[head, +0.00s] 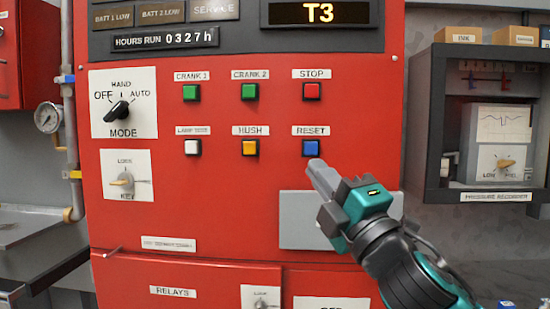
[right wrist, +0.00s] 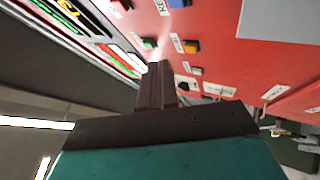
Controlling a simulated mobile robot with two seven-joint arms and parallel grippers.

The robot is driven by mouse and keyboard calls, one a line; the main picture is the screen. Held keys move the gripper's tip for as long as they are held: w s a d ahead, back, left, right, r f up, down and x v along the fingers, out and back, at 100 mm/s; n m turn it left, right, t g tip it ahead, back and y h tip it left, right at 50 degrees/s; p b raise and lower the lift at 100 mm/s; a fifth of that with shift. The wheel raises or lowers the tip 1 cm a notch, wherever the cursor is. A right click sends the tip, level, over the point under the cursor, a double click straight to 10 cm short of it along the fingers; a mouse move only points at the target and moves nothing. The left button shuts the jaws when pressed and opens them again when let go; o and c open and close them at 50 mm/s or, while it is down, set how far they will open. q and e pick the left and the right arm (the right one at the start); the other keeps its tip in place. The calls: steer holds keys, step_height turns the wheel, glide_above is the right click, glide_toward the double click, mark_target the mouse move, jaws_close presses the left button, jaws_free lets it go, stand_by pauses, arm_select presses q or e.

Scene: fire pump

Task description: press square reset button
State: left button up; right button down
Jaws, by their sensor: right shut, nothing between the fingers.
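The square blue reset button (head: 311,147) sits on the red panel under its RESET label, below the red stop button (head: 311,91). My right gripper (head: 318,168) is shut and empty, its fingertips just below and slightly right of the blue button in the head view. The head view does not show whether they touch it. In the right wrist view the shut fingers (right wrist: 158,70) point toward the panel, and the blue button (right wrist: 178,3) is at the top edge, apart from the tips in the picture. My left gripper is not in view.
Nearby are the yellow hush button (head: 250,147), white lamp test button (head: 193,147) and two green crank buttons (head: 249,91). A mode knob (head: 121,110) and key switch (head: 123,180) are at left. A grey plate (head: 297,225) lies below the reset button; a pressure recorder (head: 495,135) stands right.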

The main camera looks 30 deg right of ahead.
steer(key=shift+s+a+r+n+t+y, duration=0.2)
steer(key=shift+a+r+n, duration=0.1)
steer(key=shift+r, duration=0.2)
steer(key=shift+s+a+r+n+t+y, duration=0.15)
steer(key=shift+a+r+n+t, duration=0.1)
steer(key=shift+r, duration=0.25)
steer(key=shift+w+d, duration=0.1)
glide_toward(305, 143)
steer(key=shift+w+a+r+b, duration=0.1)
steer(key=shift+w+a+r, duration=0.15)
steer(key=shift+w+r, duration=0.35)
steer(key=shift+w+a+r+b, duration=0.1)
steer(key=shift+w+a+r, duration=0.15)
steer(key=shift+w+r, duration=0.35)
steer(key=shift+w+a+r+b, duration=0.1)
steer(key=shift+w+a+r, duration=0.1)
steer(key=shift+w+r, duration=0.4)
steer(key=shift+w+d, duration=0.2)
steer(key=shift+w, duration=0.15)
steer(key=shift+w+d, duration=0.3)
steer(key=shift+w, duration=0.15)
stand_by(0.9)
stand_by(0.4)
steer(key=shift+s+a, duration=0.45)
steer(key=shift+s, duration=0.35)
